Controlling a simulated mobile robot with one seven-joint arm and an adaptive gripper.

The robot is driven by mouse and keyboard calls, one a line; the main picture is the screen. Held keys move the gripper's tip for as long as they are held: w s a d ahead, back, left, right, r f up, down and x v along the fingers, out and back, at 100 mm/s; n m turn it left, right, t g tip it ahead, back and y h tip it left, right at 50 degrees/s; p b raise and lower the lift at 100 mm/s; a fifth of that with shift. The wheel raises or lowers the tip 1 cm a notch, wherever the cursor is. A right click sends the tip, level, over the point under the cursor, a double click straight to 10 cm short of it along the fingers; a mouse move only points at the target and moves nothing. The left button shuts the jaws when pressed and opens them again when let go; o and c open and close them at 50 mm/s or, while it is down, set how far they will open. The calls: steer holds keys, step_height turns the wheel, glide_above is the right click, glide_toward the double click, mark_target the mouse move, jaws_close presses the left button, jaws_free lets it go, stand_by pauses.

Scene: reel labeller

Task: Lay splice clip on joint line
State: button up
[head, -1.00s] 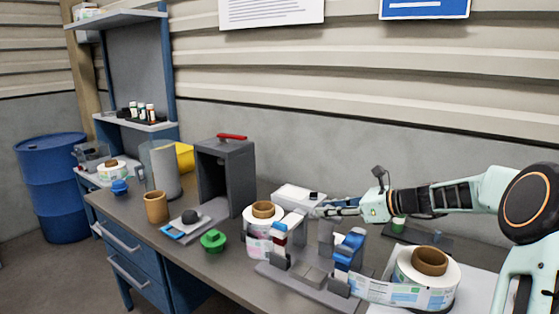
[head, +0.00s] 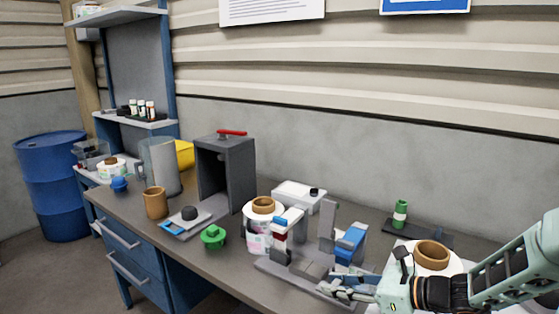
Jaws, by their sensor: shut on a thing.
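My gripper (head: 335,285) is at the front right of the grey splicing fixture (head: 275,268), low and close to its base, fingers pointing left. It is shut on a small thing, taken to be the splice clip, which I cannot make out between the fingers. The joint line on the fixture is too small to see, and my gripper and wrist cover the fixture's front right part. The fixture carries a blue-topped clamp (head: 351,240) on the right and another blue-topped post (head: 281,222) on the left.
A label reel (head: 256,236) stands left of the fixture; another reel (head: 447,262) is at right, partly behind my wrist. Behind are a white box (head: 298,193) and a green bottle (head: 400,214) on a dark tray. A green knob (head: 213,237) and grey cabinet (head: 228,172) stand left.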

mark_target(336, 283)
step_height(336, 283, down, 7)
steer(key=b, duration=0.6)
steer(key=shift+f, duration=0.1)
step_height(336, 283, up, 9)
steer(key=p, duration=1.4)
steer(key=r+p, duration=0.2)
steer(key=p, duration=0.1)
steer(key=shift+p, duration=0.3)
steer(key=shift+f, duration=0.15)
steer(key=shift+a, duration=0.15)
